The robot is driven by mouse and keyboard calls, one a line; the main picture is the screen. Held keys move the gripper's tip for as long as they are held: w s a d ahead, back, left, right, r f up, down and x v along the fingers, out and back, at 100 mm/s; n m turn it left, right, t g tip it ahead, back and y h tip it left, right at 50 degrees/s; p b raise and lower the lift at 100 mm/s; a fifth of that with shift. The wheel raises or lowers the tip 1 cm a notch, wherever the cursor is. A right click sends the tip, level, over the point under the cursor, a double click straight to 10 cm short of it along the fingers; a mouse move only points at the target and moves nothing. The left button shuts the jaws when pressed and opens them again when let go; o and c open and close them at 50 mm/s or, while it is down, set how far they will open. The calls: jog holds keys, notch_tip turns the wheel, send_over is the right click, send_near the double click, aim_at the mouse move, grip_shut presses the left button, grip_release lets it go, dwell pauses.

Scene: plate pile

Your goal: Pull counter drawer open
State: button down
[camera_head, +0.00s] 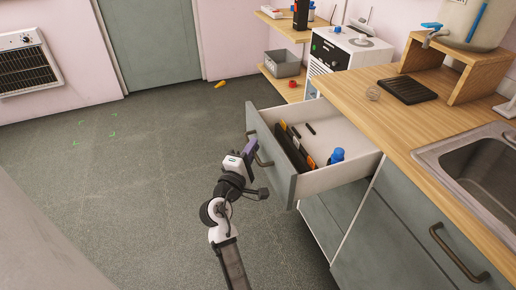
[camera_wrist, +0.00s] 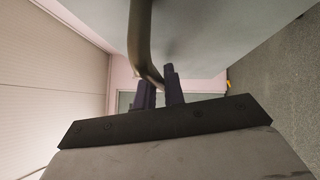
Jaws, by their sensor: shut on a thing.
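The counter drawer (camera_head: 286,185) is grey-fronted with white inner walls, and it stands pulled well out from the wooden counter. Its curved bronze handle (camera_head: 259,150) is on the front; the handle also shows large in the wrist view (camera_wrist: 138,40). My gripper (camera_head: 253,148) is at the drawer front, its dark fingers shut on the handle. In the wrist view the two fingers (camera_wrist: 158,92) stand on either side of the lower end of the handle. Inside the drawer are a blue-capped item (camera_head: 336,156), dark and orange flat items (camera_head: 292,147) and small dark pieces.
The wooden counter (camera_head: 420,115) with a sink (camera_head: 490,170) is at the right. A lower cabinet handle (camera_head: 457,254) sticks out at lower right. A shelf with a grey bin (camera_head: 283,64) stands at the back. A yellow item (camera_head: 220,84) lies on the floor. The floor at left is clear.

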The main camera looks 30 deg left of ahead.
jog(key=c, duration=1.5)
grip_release()
jog(key=s+b, duration=0.1)
jog(key=s, duration=0.3)
jog(key=s+d+f+b, duration=0.1)
jog(key=s, duration=0.4)
jog(key=s+f, duration=0.1)
jog(key=s, duration=0.3)
jog(key=shift+s+d+b, duration=0.3)
jog(key=shift+d+b, duration=0.1)
